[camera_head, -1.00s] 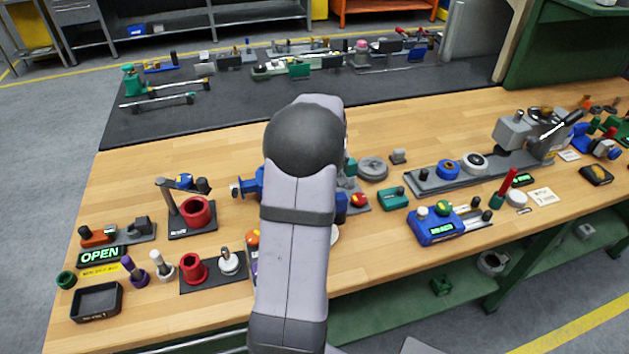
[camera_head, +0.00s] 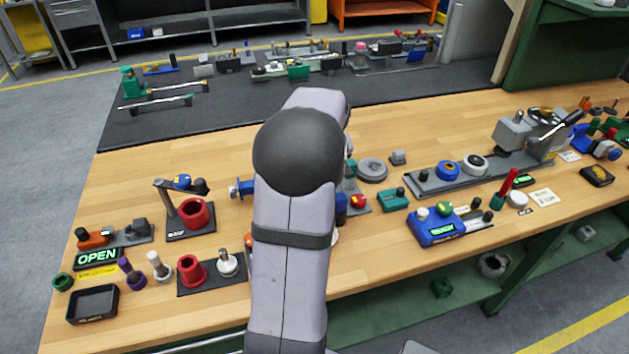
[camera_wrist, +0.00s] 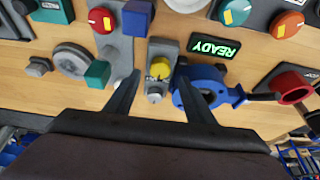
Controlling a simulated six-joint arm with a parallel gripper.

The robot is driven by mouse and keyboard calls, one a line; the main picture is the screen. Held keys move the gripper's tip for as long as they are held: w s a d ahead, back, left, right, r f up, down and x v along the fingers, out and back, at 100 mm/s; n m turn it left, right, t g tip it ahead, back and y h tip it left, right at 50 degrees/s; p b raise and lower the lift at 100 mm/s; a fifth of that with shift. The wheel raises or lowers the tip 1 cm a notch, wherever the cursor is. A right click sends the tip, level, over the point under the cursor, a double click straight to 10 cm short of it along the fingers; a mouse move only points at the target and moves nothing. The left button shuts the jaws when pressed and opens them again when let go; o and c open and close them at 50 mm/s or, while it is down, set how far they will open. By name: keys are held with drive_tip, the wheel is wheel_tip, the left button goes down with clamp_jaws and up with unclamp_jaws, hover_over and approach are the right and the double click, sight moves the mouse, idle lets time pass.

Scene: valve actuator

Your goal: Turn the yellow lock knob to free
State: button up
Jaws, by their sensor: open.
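The yellow lock knob (camera_wrist: 160,68) shows in the wrist view on a narrow grey base, with a silver round part just below it in the picture. My gripper (camera_wrist: 159,76) is open, with one dark finger on each side of the knob and base. Gaps show between the fingers and the knob; I cannot tell how far above it the fingertips are. A blue valve body (camera_wrist: 207,88) sits right beside the right finger. In the head view my own arm hides the gripper and the knob.
A lit READY sign (camera_wrist: 215,47) lies near the knob in the wrist view. A red knob (camera_wrist: 102,20), a blue block (camera_wrist: 138,18) and a teal block (camera_wrist: 97,74) stand to the left. A red cup (camera_wrist: 293,87) is at right.

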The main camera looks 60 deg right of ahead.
drive_tip(key=shift+v, duration=1.4)
drive_tip(key=w+a+f+n+g+y, duration=0.1)
drive_tip(key=w+a+f, duration=0.1)
drive_tip(key=a, duration=1)
drive_tip(key=w+a+f+n+g+y+p, duration=0.1)
drive_tip(key=w+a+f+n, duration=0.1)
drive_tip(key=a, duration=1)
drive_tip(key=w+a+f+n+g+y+p, duration=0.1)
drive_tip(key=w+a+f+n+y, duration=0.1)
drive_tip(key=a, duration=1)
drive_tip(key=shift+w+a+f, duration=0.2)
drive_tip(key=shift+w+a, duration=0.15)
drive_tip(key=shift+a, duration=0.05)
drive_tip(key=s+a+f+n+b, duration=0.2)
drive_tip(key=s+a+f+n, duration=0.1)
drive_tip(key=a, duration=0.5)
wheel_tip(320, 180, up, 16)
drive_tip(key=s+p, duration=0.1)
drive_tip(key=p, duration=1.4)
drive_tip(key=a+f+b, duration=0.3)
drive_tip(key=f+b, duration=2.1)
drive_tip(key=a+f+b, duration=0.3)
drive_tip(key=f+b, duration=2.1)
drive_tip(key=f, duration=0.1)
drive_tip(key=d+f+b, duration=0.2)
drive_tip(key=f+b, duration=1.4)
drive_tip(key=d+f+b, duration=0.3)
drive_tip(key=f+b, duration=1.3)
drive_tip(key=shift+d+n+h, duration=0.25)
drive_tip(key=shift+n+h, duration=0.15)
